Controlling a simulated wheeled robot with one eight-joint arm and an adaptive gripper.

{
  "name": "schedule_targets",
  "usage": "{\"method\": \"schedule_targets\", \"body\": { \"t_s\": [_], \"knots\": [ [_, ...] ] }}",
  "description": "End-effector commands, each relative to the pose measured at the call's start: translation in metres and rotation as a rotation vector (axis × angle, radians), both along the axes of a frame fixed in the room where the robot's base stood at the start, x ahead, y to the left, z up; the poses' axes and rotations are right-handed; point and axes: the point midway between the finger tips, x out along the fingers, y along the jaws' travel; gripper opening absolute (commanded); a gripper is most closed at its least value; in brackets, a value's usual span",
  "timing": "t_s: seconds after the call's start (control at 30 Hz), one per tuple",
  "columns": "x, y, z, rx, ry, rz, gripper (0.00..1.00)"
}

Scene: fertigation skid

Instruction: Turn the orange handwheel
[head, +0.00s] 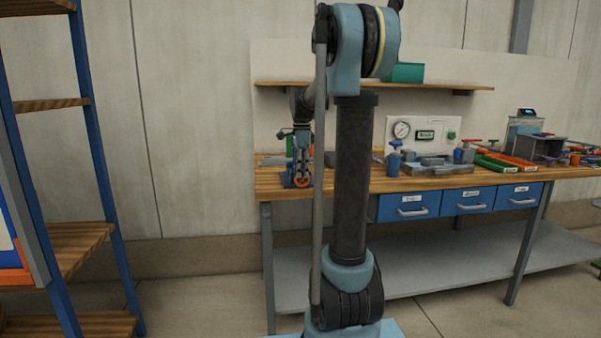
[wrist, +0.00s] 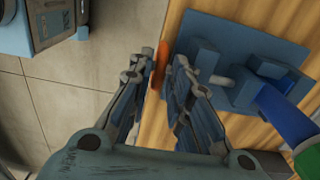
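The orange handwheel (head: 303,182) sits low on the front of a small blue fixture (head: 288,180) at the left end of the workbench. In the wrist view the handwheel (wrist: 160,64) shows edge-on, as a thin orange strip. My gripper (wrist: 158,72) points at it, with one fingertip on each side of the rim. In the head view my gripper (head: 302,165) reaches down in front of the fixture and covers part of the wheel.
The fixture's blue base plate (wrist: 215,30) lies on the wooden bench top (head: 275,189). A blue and green part (wrist: 285,115) is close on the right of my gripper. A gauge panel (head: 424,130) and tools stand further right. A blue shelf rack (head: 95,150) is at left.

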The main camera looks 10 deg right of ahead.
Motion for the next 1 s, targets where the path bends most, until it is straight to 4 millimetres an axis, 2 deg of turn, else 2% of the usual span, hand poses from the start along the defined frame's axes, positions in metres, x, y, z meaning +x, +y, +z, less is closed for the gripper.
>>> {"method": "schedule_targets", "body": {
  "t_s": [0.27,0.37,0.73,1.0],
  "knots": [
    [0.0000,-0.0001,-0.0010,0.000,0.000,0.000,0.18],
    [0.0000,-0.0001,-0.0009,0.000,0.000,0.000,0.00],
    [0.0009,0.0015,-0.0006,-0.018,-0.002,0.002,0.00],
    [0.0017,0.0086,-0.0010,-0.147,-0.003,0.006,0.00]
  ]
}}
